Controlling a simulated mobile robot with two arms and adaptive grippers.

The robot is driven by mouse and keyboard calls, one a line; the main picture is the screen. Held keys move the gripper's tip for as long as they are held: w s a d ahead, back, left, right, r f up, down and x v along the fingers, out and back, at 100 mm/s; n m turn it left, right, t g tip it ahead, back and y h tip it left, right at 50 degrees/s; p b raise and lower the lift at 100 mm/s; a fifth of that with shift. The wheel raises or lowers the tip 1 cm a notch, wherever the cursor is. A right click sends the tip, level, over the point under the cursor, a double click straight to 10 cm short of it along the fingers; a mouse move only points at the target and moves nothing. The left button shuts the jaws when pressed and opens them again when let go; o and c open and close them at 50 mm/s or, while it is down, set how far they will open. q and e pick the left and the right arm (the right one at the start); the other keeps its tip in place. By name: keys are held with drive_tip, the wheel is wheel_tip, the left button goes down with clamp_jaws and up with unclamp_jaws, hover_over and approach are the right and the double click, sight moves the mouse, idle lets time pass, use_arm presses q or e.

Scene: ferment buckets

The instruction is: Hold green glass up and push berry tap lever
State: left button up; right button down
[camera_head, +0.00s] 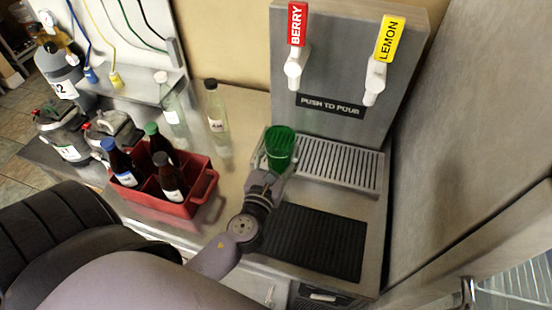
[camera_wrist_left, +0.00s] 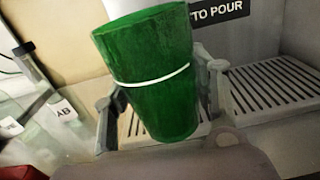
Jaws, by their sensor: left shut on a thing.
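My left gripper (camera_head: 268,178) is shut on the green glass (camera_head: 280,143), which stands upright at the left end of the drip tray (camera_head: 340,164). In the left wrist view the glass (camera_wrist_left: 150,75) sits between the two fingers (camera_wrist_left: 160,100), with a white line around it. I cannot tell whether its base touches the tray. The red berry tap lever (camera_head: 297,24) is on the grey dispenser panel, above and a little right of the glass. Its white spout (camera_head: 294,68) points down, apart from the glass. My right gripper is not in view.
The yellow lemon tap (camera_head: 389,40) is right of the berry tap. A black ribbed mat (camera_head: 315,241) lies in front of the tray. A red crate (camera_head: 200,190) with dark bottles and two clear bottles, one here (camera_head: 216,108), stand to the left. A grey wall bounds the right.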

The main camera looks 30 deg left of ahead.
use_arm(q)
drive_tip(key=shift+x, duration=1.1)
drive_tip(key=r+p+x, duration=0.2)
drive_tip(key=x, duration=0.7)
drive_tip(key=shift+w+a+p, duration=0.2)
drive_tip(key=shift+w+p, duration=0.05)
drive_tip(key=shift+p, duration=0.1)
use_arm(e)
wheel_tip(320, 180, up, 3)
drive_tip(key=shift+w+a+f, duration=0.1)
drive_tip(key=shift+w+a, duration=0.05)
use_arm(q)
drive_tip(key=shift+r, duration=0.15)
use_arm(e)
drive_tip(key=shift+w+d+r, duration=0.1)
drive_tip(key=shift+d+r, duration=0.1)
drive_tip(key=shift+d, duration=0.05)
